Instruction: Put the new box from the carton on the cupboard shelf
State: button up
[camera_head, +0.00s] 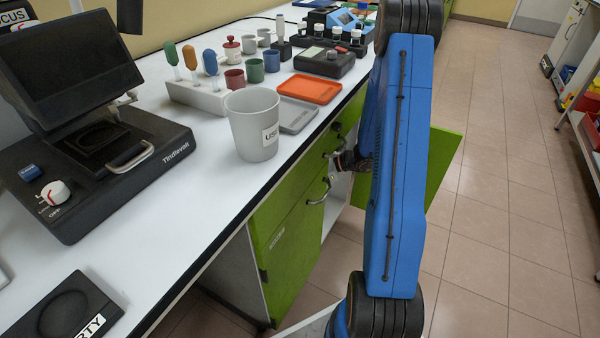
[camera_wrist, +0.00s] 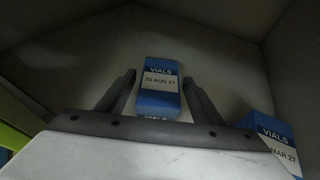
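In the wrist view, a blue vials box (camera_wrist: 160,104) with a white label reading what looks like "29 AUG 27" stands inside the dim cupboard. My gripper (camera_wrist: 159,78) has its two fingers spread on either side of this box, with a narrow gap showing on both sides. A second blue vials box (camera_wrist: 270,130), labelled "MAR 27", is at the right edge, outside the fingers. In the head view, the cupboard (camera_head: 290,235) is under the bench, with a green door (camera_head: 443,160) open. My arm hides the gripper and most of the opening. No carton is visible.
The white bench (camera_head: 215,200) above holds a grey cup (camera_head: 252,125), an orange tray (camera_head: 310,88), a grey tray (camera_head: 297,115) and a black instrument (camera_head: 100,165). Tiled floor (camera_head: 500,230) is clear on the right. Cupboard walls (camera_wrist: 290,60) surround the gripper.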

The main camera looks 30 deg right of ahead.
dwell(0.3)
jog(key=shift+d+r, duration=0.15)
jog(key=shift+r, duration=0.05)
jog(key=v, duration=1.1)
jog(key=shift+s+d, duration=0.25)
jog(key=shift+d, duration=0.05)
jog(key=shift+r, duration=0.1)
